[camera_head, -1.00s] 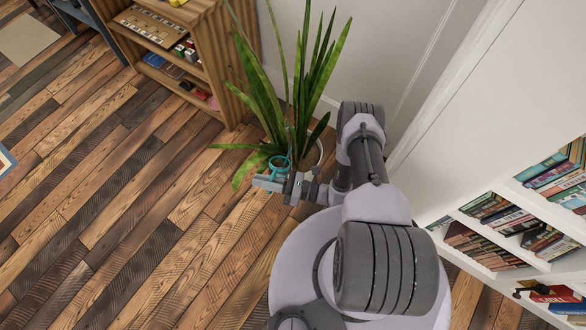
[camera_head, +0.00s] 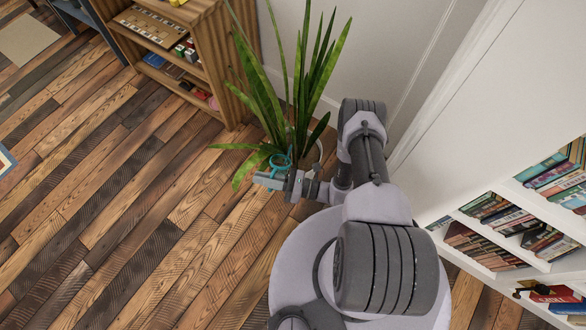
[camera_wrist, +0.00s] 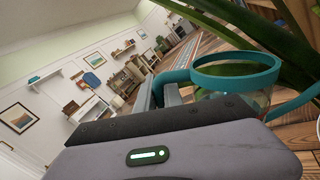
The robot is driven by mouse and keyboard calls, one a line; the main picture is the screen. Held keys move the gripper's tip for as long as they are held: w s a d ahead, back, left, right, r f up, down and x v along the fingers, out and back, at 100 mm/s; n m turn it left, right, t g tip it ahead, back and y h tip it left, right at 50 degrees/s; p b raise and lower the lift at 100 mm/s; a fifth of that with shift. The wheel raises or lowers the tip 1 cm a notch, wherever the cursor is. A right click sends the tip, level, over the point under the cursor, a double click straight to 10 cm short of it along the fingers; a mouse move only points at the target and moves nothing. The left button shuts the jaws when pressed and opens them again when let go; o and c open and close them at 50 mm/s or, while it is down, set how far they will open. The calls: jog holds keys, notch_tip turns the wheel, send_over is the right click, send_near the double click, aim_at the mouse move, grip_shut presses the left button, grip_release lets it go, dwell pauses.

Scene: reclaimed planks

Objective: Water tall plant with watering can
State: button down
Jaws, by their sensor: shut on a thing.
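The tall plant (camera_head: 285,88) has long upright green leaves and stands in the corner by the wall in the head view. Its pot (camera_head: 314,147) is mostly hidden by leaves and my arm. The watering can (camera_head: 281,161) has a teal rim and handle and sits low against the plant's leaves. In the wrist view the can (camera_wrist: 236,72) shows its teal ring rim and a see-through body, tilted in the picture. My gripper (camera_head: 270,181) is shut on the can, beside the plant's base. The can's spout tip cannot be made out.
A wooden shelf (camera_head: 213,60) with boxes and small items stands left of the plant. A white bookcase (camera_head: 505,232) full of books is at the right. The wooden floor (camera_head: 120,190) to the left is clear.

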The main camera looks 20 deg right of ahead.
jog(key=shift+w+d+r+m+p, duration=0.15)
jog(key=shift+w+d+r+m, duration=0.25)
jog(key=shift+r, duration=0.15)
jog(key=shift+w+d+r+m+p, duration=0.15)
jog(key=shift+w+d+r+m, duration=0.2)
jog(key=shift+r, duration=0.2)
dwell(2.1)
jog(key=s+a+f+n, duration=0.5)
jog(key=f+n, duration=0.2)
jog(key=f, duration=0.3)
jog(key=shift+s+f+g+h+b, duration=0.2)
jog(key=shift+g+h+b, duration=0.1)
jog(key=shift+g, duration=0.1)
